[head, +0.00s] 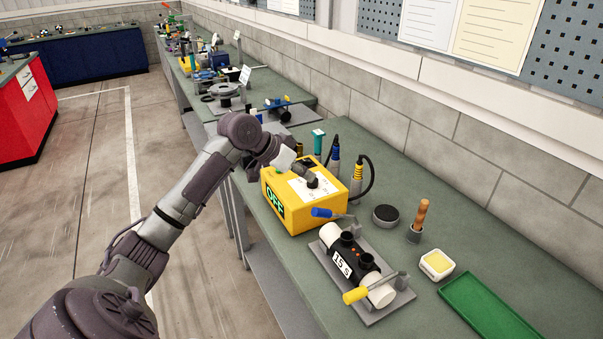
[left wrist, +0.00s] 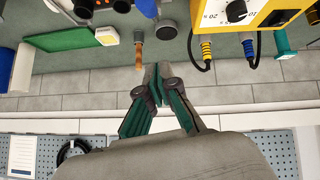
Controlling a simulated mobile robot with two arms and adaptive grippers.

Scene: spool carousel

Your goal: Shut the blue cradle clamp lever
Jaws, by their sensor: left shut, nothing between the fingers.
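The cradle (head: 372,314) is a grey plate holding a white pipe (head: 328,235) with a black coupling marked "15 s". The blue clamp lever (head: 322,212) is at its far end, its handle pointing left; I cannot tell how far it is from shut. In the left wrist view a blue handle (left wrist: 147,8) shows at the top edge. The yellow lever (head: 355,295) lies across the near pipe end. My left gripper (head: 310,178) is above the yellow box, beyond the blue lever and apart from it. Its fingers (left wrist: 157,74) are shut and empty. My right gripper is not in view.
A yellow box (head: 306,222) reading "OFF" stands just beyond the cradle. To the right are a black disc (head: 386,214), a wooden-handled tool (head: 421,215), a sponge dish (head: 437,264) and a green tray (head: 488,308). The block wall runs behind the bench.

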